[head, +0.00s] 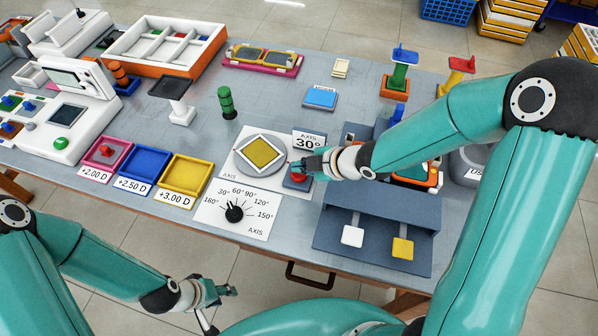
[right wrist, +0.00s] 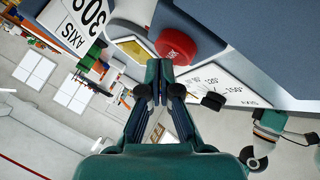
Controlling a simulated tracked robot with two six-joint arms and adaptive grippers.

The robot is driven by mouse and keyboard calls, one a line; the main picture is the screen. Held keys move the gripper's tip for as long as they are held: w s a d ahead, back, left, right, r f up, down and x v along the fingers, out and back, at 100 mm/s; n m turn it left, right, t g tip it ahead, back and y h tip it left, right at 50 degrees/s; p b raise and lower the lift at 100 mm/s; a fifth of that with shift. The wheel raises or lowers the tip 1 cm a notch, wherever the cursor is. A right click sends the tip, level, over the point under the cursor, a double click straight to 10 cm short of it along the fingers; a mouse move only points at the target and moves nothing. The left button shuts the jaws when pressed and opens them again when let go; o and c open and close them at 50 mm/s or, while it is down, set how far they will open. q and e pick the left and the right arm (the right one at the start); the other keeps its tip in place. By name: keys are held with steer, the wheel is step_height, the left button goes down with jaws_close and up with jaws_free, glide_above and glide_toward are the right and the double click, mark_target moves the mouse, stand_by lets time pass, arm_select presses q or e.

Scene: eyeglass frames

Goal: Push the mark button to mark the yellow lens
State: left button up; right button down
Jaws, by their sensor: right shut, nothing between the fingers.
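The yellow lens (head: 262,153) lies in a white square holder on a round grey disc, beside a sign reading AXIS 30° (head: 308,140). The red mark button (head: 297,178) sits on a dark block just right of the disc. It shows large and round in the right wrist view (right wrist: 178,45). My right gripper (head: 303,167) is shut and empty, with its fingertips (right wrist: 158,88) close to the button; I cannot tell if they touch. My left gripper (head: 222,291) hangs off the table's front edge, away from the objects; its opening is unclear.
A dial with a black knob (head: 234,213) lies in front of the disc. Red, blue and yellow diopter trays (head: 182,188) stand to the left. A dark blue station with white and yellow paddles (head: 403,248) is at the right. A green post (head: 226,104) stands behind.

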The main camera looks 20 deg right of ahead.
steer(key=shift+f+b, duration=0.6)
steer(key=shift+b, duration=0.05)
stand_by(0.8)
steer(key=shift+r, duration=0.1)
steer(key=shift+r+p, duration=0.95)
step_height(320, 180, up, 5)
steer(key=p, duration=0.4)
stand_by(0.9)
